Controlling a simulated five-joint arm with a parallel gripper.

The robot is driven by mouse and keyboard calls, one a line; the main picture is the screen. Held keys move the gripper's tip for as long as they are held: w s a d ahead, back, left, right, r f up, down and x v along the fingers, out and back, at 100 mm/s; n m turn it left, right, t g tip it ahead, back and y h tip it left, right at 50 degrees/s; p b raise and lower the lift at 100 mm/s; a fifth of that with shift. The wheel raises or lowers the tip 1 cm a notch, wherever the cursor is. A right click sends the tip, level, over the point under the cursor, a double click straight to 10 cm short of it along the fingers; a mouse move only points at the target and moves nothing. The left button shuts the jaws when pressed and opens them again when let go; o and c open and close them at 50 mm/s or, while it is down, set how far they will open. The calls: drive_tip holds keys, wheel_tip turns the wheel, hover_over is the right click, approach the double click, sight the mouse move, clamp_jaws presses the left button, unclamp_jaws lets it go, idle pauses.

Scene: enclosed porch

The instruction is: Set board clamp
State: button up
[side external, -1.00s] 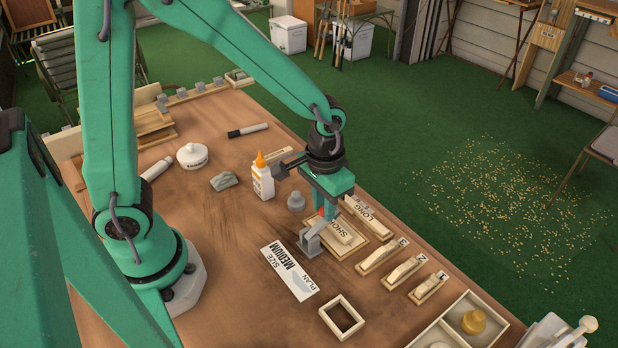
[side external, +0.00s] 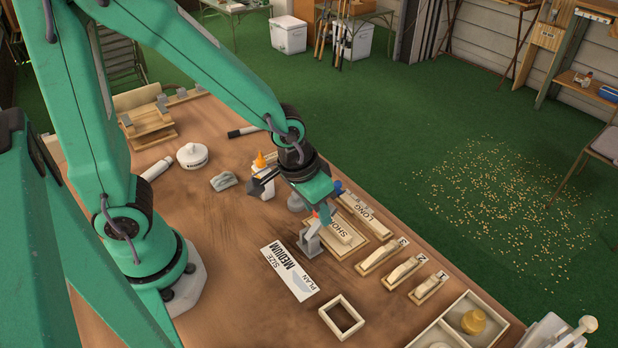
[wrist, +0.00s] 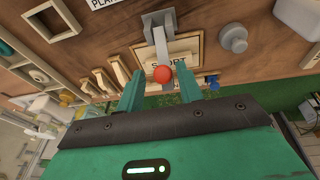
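A grey board clamp (side external: 311,240) stands at the near-left edge of the tray marked SHORT (side external: 350,247). Its lever rises toward my gripper and ends in a red ball knob (wrist: 162,73). My gripper (side external: 322,210) is open above the clamp. In the wrist view my gripper (wrist: 158,78) has one green finger on each side of the red knob, with visible gaps, so it does not look gripped. A wooden board lies in the SHORT tray. A tray marked LONG (side external: 365,214) is beside it. A blue knob (side external: 337,187) shows behind my gripper.
A card reading SIZE MEDIUM PLAN (side external: 289,272) and an empty square frame (side external: 342,316) lie in front. Numbered wooden pieces (side external: 404,271) sit to the right. A glue bottle (side external: 262,176) and a grey knobbed weight (side external: 296,202) stand close by on the left.

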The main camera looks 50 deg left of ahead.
drive_tip(key=shift+o, duration=0.3)
drive_tip(key=shift+r, duration=0.1)
drive_tip(key=shift+r, duration=0.3)
drive_tip(key=v, duration=0.7)
idle(0.5)
drive_tip(key=shift+w+d+r+g+y, duration=0.1)
drive_tip(key=shift+w+g+y, duration=0.1)
drive_tip(key=shift+w+g, duration=0.45)
drive_tip(key=shift+w+d+r+g+y, duration=0.1)
drive_tip(key=shift+w+g+y, duration=0.1)
drive_tip(key=shift+w+g, duration=0.5)
drive_tip(key=shift+s, duration=0.1)
drive_tip(key=shift+f, duration=0.1)
approach(307, 234)
drive_tip(key=shift+w+d+f, duration=0.25)
drive_tip(key=shift+w+f, duration=0.9)
drive_tip(key=shift+w, duration=0.1)
